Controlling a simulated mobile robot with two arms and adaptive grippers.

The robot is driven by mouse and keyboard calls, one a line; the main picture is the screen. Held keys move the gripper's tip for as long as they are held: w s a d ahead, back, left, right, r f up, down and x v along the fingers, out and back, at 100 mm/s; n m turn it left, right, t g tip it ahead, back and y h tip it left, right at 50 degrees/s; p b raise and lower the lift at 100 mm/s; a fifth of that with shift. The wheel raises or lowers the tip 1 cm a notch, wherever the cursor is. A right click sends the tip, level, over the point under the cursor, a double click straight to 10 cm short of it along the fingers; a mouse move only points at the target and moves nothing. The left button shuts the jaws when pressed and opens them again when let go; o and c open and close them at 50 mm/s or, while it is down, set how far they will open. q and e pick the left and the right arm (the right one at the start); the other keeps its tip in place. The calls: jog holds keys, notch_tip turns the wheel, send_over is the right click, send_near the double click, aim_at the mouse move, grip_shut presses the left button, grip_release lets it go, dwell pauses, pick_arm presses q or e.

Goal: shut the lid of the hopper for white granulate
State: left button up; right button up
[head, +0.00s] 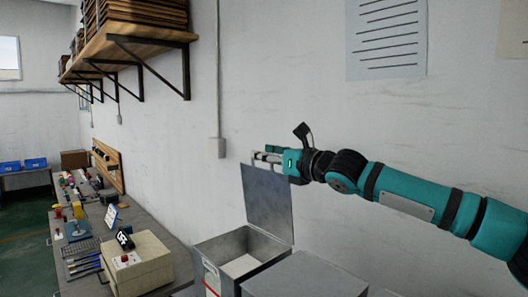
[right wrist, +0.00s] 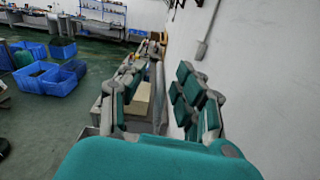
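The hopper for white granulate (head: 218,248) stands at the lower middle of the head view, with pale granulate (head: 240,265) visible inside. Its grey metal lid (head: 268,208) stands open, nearly upright. My right gripper (head: 264,158) is at the lid's top edge, its fingers pointing left. In the right wrist view the fingers of this gripper (right wrist: 160,88) are spread apart. A narrow grey strip shows between them, perhaps the lid's edge; I cannot tell whether they touch it. My left gripper is not in view.
A second grey box with a closed top (head: 305,277) stands right beside the hopper. A workbench (head: 95,235) with tools and a beige device (head: 140,267) lies to the left. The wall (head: 330,130) is close behind the lid. A wooden shelf (head: 130,40) hangs above.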

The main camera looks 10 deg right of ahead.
jog(key=shift+w+a, duration=0.25)
jog(key=shift+w, duration=0.15)
jog(key=shift+d, duration=0.1)
jog(key=shift+c, duration=0.3)
jog(key=shift+s, duration=0.1)
grip_shut()
